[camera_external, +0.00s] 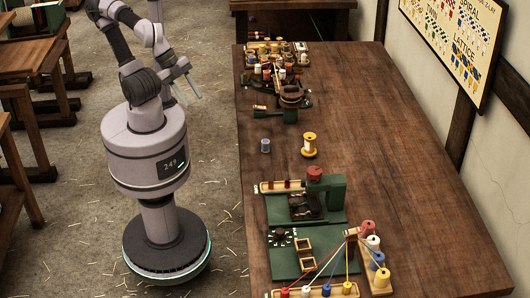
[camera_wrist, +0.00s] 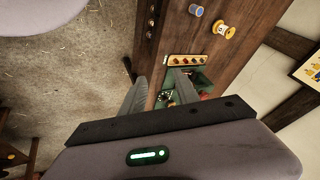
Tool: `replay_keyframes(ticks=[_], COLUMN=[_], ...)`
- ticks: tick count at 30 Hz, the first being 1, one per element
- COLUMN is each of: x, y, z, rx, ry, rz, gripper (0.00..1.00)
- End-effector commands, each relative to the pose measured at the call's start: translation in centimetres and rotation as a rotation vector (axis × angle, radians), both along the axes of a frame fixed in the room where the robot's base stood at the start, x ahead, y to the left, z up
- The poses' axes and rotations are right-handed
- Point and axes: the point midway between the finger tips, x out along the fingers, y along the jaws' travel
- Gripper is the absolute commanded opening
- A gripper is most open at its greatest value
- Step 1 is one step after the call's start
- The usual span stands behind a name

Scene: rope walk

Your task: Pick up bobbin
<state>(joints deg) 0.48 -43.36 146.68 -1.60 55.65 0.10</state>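A small blue bobbin (camera_external: 265,145) stands on the wooden bench near its left edge. A larger yellow spool (camera_external: 309,145) stands upright to its right. In the wrist view the blue bobbin (camera_wrist: 196,11) and the yellow spool (camera_wrist: 224,29) lie at the top, beyond the fingers. I cannot tell from looks alone which one the task names. My gripper (camera_external: 191,99) is over the floor, left of the bench and apart from both. In the wrist view my gripper (camera_wrist: 160,78) has its two fingers spread, with nothing held between them.
The bench (camera_external: 410,200) is bare along its right side. A green machine (camera_external: 327,190) with a red spool on top and a green board (camera_external: 290,262) with coloured threads stand nearer. A rack of bobbins (camera_external: 275,62) and a dark green device (camera_external: 275,115) stand farther back.

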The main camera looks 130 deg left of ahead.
Motion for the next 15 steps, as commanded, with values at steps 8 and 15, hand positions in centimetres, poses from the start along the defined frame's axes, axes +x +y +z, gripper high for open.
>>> replay_keyframes(ticks=[8, 15], x=[0.0, 3.9], y=[0.0, 2.7], z=[0.0, 2.3], rx=[0.000, -0.117], ry=[0.000, 0.072], rz=[0.000, 0.283], gripper=[0.54, 0.54])
